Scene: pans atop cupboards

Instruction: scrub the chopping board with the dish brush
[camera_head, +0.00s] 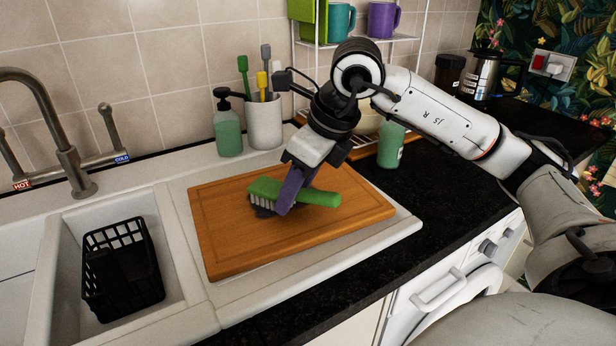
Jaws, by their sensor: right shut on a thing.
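The wooden chopping board (350,215) lies flat on the white drainer to the right of the sink. The green dish brush (322,197) is over the middle of the board with its pale bristles facing down at its left end. My right gripper (287,207) is shut on the brush, its purple fingers around it. The fingers hide part of the brush, and I cannot tell whether the bristles touch the board. My left gripper is not in view.
A black basket (122,268) stands in the sink at left, near the tap (68,160). A green soap bottle (228,130) and a white holder with brushes (264,122) stand behind the board. A green container (391,146) stands to the right.

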